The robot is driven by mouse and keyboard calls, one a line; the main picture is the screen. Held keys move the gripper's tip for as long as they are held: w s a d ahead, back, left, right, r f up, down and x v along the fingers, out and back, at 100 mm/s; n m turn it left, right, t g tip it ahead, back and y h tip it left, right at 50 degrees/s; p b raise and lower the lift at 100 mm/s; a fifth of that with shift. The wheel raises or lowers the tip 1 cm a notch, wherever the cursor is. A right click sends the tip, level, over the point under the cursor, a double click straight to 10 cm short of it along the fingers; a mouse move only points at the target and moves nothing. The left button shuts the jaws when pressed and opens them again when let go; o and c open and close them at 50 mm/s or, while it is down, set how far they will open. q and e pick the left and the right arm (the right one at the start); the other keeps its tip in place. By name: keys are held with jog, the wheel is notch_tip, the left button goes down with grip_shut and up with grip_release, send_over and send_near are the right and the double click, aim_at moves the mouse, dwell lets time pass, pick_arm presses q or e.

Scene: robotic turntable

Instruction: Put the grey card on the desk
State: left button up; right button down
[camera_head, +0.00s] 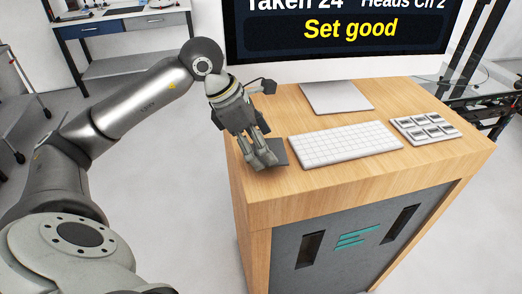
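The grey card (281,151) is a small dark flat piece at the left end of the desk top, just left of the keyboard. My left gripper (265,160) points down at it, and its fingers cover the card's left part. The fingertips look close together at the card, but I cannot tell whether they grip it. The card looks flat on or very close to the wooden desk (350,175). My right gripper is not in view.
A white keyboard (345,144) lies right of the card. A tray of small grey pieces (425,129) is farther right. A monitor on a stand (337,97) rises behind. The desk's front strip is bare. A workbench (120,25) stands at the back left.

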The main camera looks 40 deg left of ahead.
pick_arm(q)
notch_tip(320, 180, down, 2)
jog(key=shift+f+p, duration=0.1)
jog(key=shift+p, duration=0.4)
jog(key=shift+f, duration=0.15)
jog(key=shift+f, duration=0.15)
jog(key=o, duration=0.8)
jog(key=shift+a+r, duration=0.1)
jog(key=shift+r, duration=0.25)
jog(key=b+v, duration=0.2)
jog(key=v, duration=0.9)
jog(key=shift+s+a+r, duration=0.15)
jog(key=shift+r, duration=0.1)
